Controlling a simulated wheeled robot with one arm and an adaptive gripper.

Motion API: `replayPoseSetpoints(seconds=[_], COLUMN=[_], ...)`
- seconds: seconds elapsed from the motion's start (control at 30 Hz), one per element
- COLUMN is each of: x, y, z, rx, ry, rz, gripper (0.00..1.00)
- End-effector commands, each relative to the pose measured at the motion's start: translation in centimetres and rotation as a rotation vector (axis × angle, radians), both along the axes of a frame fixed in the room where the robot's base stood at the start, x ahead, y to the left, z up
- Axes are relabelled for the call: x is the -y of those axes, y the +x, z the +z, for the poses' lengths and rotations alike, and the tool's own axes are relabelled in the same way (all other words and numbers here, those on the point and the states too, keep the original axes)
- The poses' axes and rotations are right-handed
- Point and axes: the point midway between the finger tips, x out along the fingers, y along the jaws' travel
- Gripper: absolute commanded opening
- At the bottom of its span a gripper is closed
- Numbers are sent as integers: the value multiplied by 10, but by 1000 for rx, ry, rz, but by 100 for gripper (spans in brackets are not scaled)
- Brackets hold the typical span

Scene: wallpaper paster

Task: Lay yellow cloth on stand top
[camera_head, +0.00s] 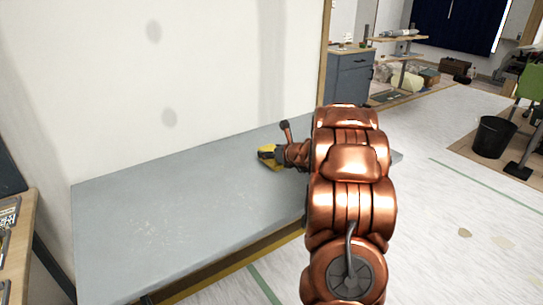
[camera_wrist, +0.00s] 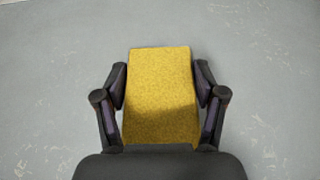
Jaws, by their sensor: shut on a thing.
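The yellow cloth (camera_wrist: 160,90) is a flat, folded-looking rectangle between the two dark fingers of my gripper (camera_wrist: 162,85) in the wrist view. The fingers are shut on its left and right sides. In the head view a bit of the yellow cloth (camera_head: 268,153) shows at the end of my copper arm, with my gripper (camera_head: 266,154) over the far part of the grey stand top (camera_head: 170,215). The grey surface (camera_wrist: 270,70) fills the background of the wrist view. I cannot tell whether the cloth touches it. Part of the stand top is hidden behind my arm.
A pale wall (camera_head: 200,70) runs along the back of the stand. The stand top's left and middle are bare. A wooden-edged table (camera_head: 25,240) stands at the left. A grey cabinet (camera_head: 347,78) and a black bin (camera_head: 494,137) are further off at the right.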

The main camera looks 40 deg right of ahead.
Motion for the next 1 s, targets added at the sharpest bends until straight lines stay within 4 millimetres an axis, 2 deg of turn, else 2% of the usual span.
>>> replayPoseSetpoints(seconds=[0.17,0.63,0.67,0.9,1.0], x=[0,-1,0,0,0], y=[0,1,1,0,0], z=[-13,-17,-17,-16,-16], rx=[2,4,4,3,3], ry=[-2,-1,-1,-2,-2], rz=[2,1,1,2,1], gripper=[36,36,71,95,95])
